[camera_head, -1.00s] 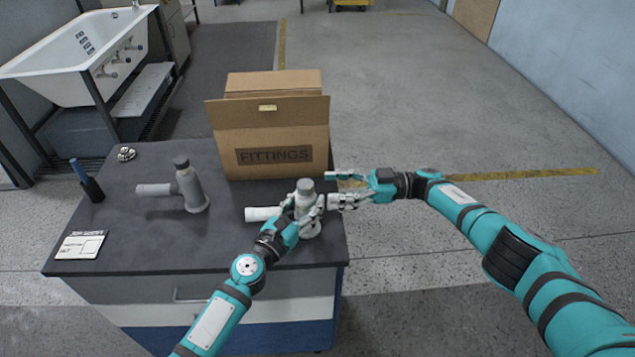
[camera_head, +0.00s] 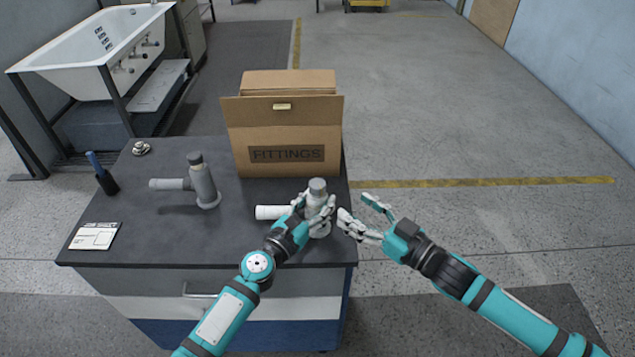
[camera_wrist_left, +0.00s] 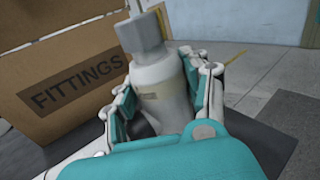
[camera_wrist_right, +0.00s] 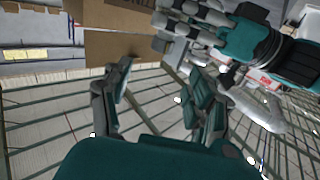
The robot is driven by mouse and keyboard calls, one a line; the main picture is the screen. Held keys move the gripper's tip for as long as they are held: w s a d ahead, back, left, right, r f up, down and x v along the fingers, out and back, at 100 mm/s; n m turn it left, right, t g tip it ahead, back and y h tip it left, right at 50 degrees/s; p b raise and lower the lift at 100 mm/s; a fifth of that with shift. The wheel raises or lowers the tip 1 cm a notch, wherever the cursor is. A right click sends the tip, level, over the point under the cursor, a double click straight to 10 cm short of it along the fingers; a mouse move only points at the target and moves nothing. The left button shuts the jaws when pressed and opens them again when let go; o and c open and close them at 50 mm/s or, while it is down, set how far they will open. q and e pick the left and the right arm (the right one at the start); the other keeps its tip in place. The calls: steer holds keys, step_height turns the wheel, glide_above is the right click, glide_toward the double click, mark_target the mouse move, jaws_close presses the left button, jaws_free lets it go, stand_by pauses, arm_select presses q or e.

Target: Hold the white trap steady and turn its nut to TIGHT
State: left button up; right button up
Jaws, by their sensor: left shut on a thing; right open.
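The white trap (camera_head: 319,211) stands upright near the right front of the dark bench top, its white side pipe (camera_head: 270,212) pointing left. A grey nut (camera_head: 317,185) sits on its top. My left gripper (camera_head: 316,206) is shut around the trap's body below the nut. The left wrist view shows the body (camera_wrist_left: 158,88) between the fingers and the nut (camera_wrist_left: 143,35) above them. No TIGHT mark is readable. My right gripper (camera_head: 358,208) is open and empty, just right of the trap and apart from it. The right wrist view shows its spread fingers (camera_wrist_right: 160,78).
A FITTINGS carton (camera_head: 285,135) stands behind the trap. A grey trap (camera_head: 203,187), a blue-topped dark holder (camera_head: 103,178), a card (camera_head: 95,236) and a small metal part (camera_head: 141,148) lie to the left. Free floor is right of the bench.

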mark_target(324, 188)
steer(key=x, duration=1.2)
steer(key=shift+f, duration=0.1)
steer(key=shift+c, duration=0.4)
jaws_close()
